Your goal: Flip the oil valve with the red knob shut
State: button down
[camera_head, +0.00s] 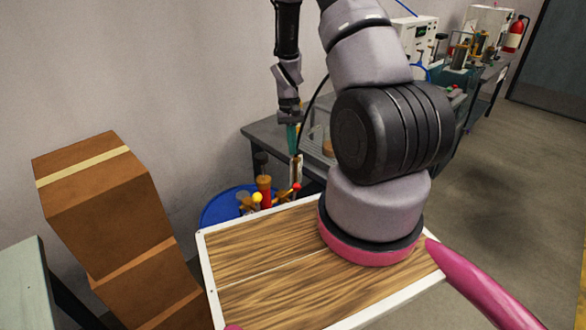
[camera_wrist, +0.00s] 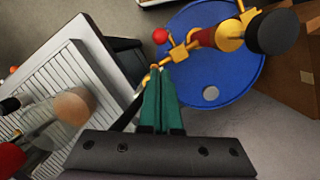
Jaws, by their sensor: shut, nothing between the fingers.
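The red knob (camera_head: 297,187) sits on a brass valve (camera_wrist: 181,52) over the blue drum (camera_head: 228,207). In the wrist view the red knob (camera_wrist: 160,36) shows just beyond my fingertips. My gripper (camera_head: 292,150) points down above the valve in the head view. In the wrist view the green fingers of my gripper (camera_wrist: 156,72) are pressed together and empty. Their tips are close to the valve's brass arm; I cannot tell whether they touch it. A yellow knob (camera_head: 257,197) shows left of the red one.
A dark-topped pump (camera_wrist: 272,32) rises from the drum. Brown cardboard boxes (camera_head: 110,215) stand left of the drum. A grey bench (camera_head: 262,133) is behind it, with a ribbed white unit (camera_wrist: 65,75) close to my fingers. A fire extinguisher (camera_head: 515,35) hangs far right. Open floor lies right.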

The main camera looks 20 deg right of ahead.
aim_at(295, 175)
jog(key=x, duration=1.1)
jog(key=shift+w+d, duration=0.1)
jog(key=shift+w, duration=0.05)
jog(key=shift+r, duration=0.1)
